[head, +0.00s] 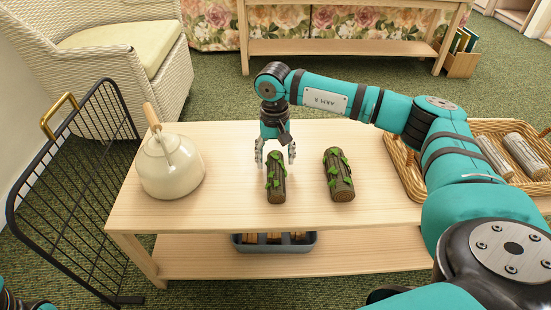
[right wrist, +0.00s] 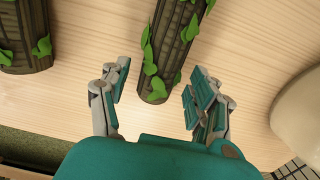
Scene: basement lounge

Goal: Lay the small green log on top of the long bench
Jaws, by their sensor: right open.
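Two dark brown logs with green leaves lie on the near wooden table. The thinner leafy log (head: 276,184) is left of the thicker leafy log (head: 340,179). My right gripper (head: 276,158) is open and points down at the far end of the thinner log. In the right wrist view the thinner log (right wrist: 170,55) reaches between the spread fingers, without visible contact, and the thicker log (right wrist: 24,35) is at upper left. Which piece is the long bench is unclear: the near table (head: 235,212) or the far wooden one (head: 330,47), both with lower shelves. My left gripper does not show.
A cream kettle (head: 170,168) stands left on the near table. A wicker tray (head: 408,170) with grey logs is at right. A blue-grey bin (head: 275,247) sits on the lower shelf. A black wire rack (head: 70,190) and wicker chair (head: 165,85) stand left.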

